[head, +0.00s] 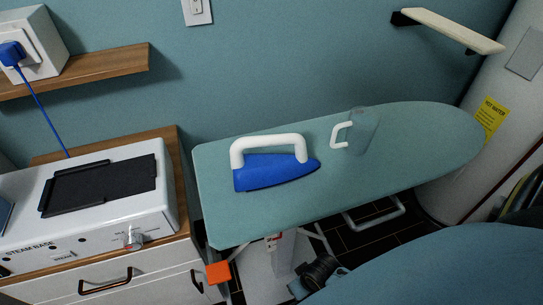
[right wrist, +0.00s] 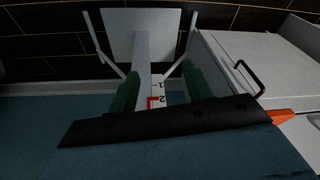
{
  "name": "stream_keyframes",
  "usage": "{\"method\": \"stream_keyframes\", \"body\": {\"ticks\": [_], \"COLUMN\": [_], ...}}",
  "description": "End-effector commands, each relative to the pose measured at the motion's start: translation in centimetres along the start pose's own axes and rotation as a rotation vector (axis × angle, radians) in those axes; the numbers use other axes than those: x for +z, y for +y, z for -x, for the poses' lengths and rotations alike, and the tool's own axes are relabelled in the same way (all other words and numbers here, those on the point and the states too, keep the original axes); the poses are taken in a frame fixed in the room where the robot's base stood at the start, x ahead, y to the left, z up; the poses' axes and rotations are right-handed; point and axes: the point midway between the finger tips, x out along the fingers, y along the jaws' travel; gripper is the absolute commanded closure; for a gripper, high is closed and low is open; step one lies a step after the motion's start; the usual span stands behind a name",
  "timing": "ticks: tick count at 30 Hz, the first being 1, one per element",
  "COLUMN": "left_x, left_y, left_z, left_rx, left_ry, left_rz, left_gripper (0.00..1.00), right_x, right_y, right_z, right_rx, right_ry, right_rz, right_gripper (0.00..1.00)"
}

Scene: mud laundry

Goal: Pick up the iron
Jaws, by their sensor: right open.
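The iron (head: 274,170) has a blue body and a white handle. It lies on the teal ironing board (head: 225,220), left of the middle, with its tip to the right. My right gripper (head: 314,274) shows as a dark shape below the board's near edge, in front of and lower than the iron. In the right wrist view its two dark fingers (right wrist: 160,78) are apart, with the board's pale stand seen between them. The iron is not in the right wrist view. My left gripper is not in view.
A clear jug (head: 364,133) with a white handle stands right of the iron. The white steam base (head: 105,205) sits on a drawer cabinet at the left. An orange part (head: 218,272) juts out near the board's left front. A pale shelf (head: 452,30) is at the upper right.

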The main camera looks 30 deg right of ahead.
Motion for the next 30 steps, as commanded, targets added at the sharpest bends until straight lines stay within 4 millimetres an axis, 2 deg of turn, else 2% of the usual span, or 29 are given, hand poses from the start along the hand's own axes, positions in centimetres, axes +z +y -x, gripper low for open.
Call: {"method": "stream_keyframes", "body": {"ticks": [1,3,9,15,16,23,26,30], "left_x": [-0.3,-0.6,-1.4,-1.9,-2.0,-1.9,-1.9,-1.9], "left_y": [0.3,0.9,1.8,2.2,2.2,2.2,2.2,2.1], "left_z": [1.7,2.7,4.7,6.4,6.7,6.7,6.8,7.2], "left_rx": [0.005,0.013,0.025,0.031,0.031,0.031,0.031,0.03], "left_ry": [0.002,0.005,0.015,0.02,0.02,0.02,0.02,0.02], "left_rz": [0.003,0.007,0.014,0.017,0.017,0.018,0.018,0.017], "left_gripper": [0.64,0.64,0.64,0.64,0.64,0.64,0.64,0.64], "right_x": [-2.6,-5.0,-8.6,-10.9,-11.5,-15.1,-17.1,-20.7], "right_y": [-0.5,-1.3,-3.0,-4.4,-4.5,-4.5,-4.0,-2.5], "right_z": [3.9,7.7,15.9,23.1,24.0,24.8,25.6,27.6], "right_rx": [-0.016,-0.039,-0.086,-0.131,-0.143,-0.212,-0.234,-0.246], "right_ry": [0.024,0.038,0.061,0.077,0.076,0.026,-0.009,-0.081], "right_rz": [-0.023,-0.054,-0.102,-0.137,-0.16,-0.376,-0.502,-0.752], "right_gripper": [0.5,0.5,0.5,0.5,0.5,0.5,0.5,0.5]}}
